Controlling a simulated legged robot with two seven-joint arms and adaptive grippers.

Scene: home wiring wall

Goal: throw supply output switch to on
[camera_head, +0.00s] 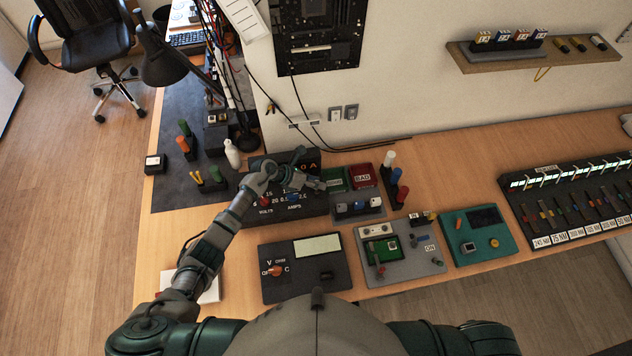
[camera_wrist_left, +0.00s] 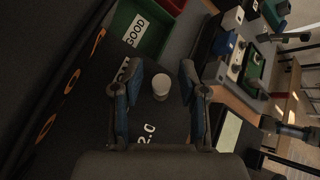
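The power supply is a black box (camera_head: 255,208) with red digits, VOLTS and AMPS labels, and a red and a blue knob, on the bench in the head view. Its dark panel (camera_wrist_left: 90,110) fills the middle of the left wrist view. My left gripper (camera_head: 312,168) reaches over its right side and hides part of the panel. In the left wrist view its two fingers (camera_wrist_left: 160,74) are apart, on either side of a pale round-topped switch or knob (camera_wrist_left: 161,87). I cannot tell whether they touch it, or its position.
Green and red bins (camera_head: 350,178) stand right of the supply, with a grey connector block (camera_head: 357,208) before them. A meter (camera_head: 305,268), a grey test board (camera_head: 400,250) and a teal device (camera_head: 478,236) lie nearer me. A black lamp (camera_head: 170,62) stands at left.

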